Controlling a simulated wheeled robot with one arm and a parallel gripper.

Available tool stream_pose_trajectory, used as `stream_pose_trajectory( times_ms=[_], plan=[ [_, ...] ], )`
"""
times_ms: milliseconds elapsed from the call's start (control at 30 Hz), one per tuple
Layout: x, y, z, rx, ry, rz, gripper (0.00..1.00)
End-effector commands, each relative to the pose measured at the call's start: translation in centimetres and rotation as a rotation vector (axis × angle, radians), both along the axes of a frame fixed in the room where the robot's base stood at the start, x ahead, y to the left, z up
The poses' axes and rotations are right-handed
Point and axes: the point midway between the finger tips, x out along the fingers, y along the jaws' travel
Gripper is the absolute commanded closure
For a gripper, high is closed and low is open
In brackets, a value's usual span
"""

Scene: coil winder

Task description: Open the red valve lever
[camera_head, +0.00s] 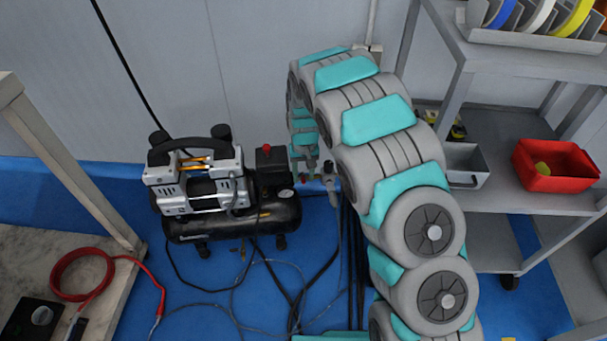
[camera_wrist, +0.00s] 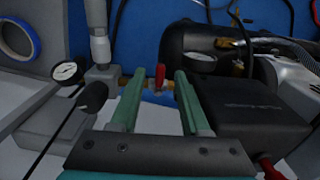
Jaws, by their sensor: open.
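The red valve lever (camera_wrist: 160,76) stands upright in the middle of the wrist view, on a brass valve fitting (camera_wrist: 151,84). My gripper (camera_wrist: 159,92) is open, with one green finger on each side of the lever. The lever shows in the gap near the fingertips; I cannot tell whether either finger touches it. In the head view my gripper (camera_head: 305,165) points down just right of the air compressor (camera_head: 232,215). There the lever is too small and hidden to make out clearly.
A pressure gauge (camera_wrist: 66,72) and a black knob (camera_wrist: 92,97) sit left of my fingers. A black box (camera_wrist: 245,107) is close on the right. Hoses and cables lie on the blue floor. A grey shelf cart (camera_head: 515,205) with a red bin (camera_head: 553,183) stands right of my arm.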

Motion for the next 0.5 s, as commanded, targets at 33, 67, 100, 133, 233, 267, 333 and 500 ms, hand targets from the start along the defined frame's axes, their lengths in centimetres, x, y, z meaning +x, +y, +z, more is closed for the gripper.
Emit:
stream_pose_trajectory(
  times_ms=[33,67,100,133,233,267,333,500],
  plan=[
    [0.00,-0.01,0.01,0.000,0.000,0.000,0.54],
    [0.00,-0.01,0.01,0.000,0.000,0.000,0.58],
    [-0.01,-0.01,0.01,0.000,0.000,0.000,0.62],
    [0.00,0.00,0.02,0.000,0.000,0.000,0.65],
    [0.00,0.00,0.02,0.000,0.000,0.000,0.77],
    [-0.01,0.00,0.02,0.000,0.000,0.000,0.80],
    [-0.01,0.00,0.02,0.000,0.000,0.000,0.88],
    [-0.01,0.00,0.03,0.000,0.000,0.000,1.00]
  ],
)
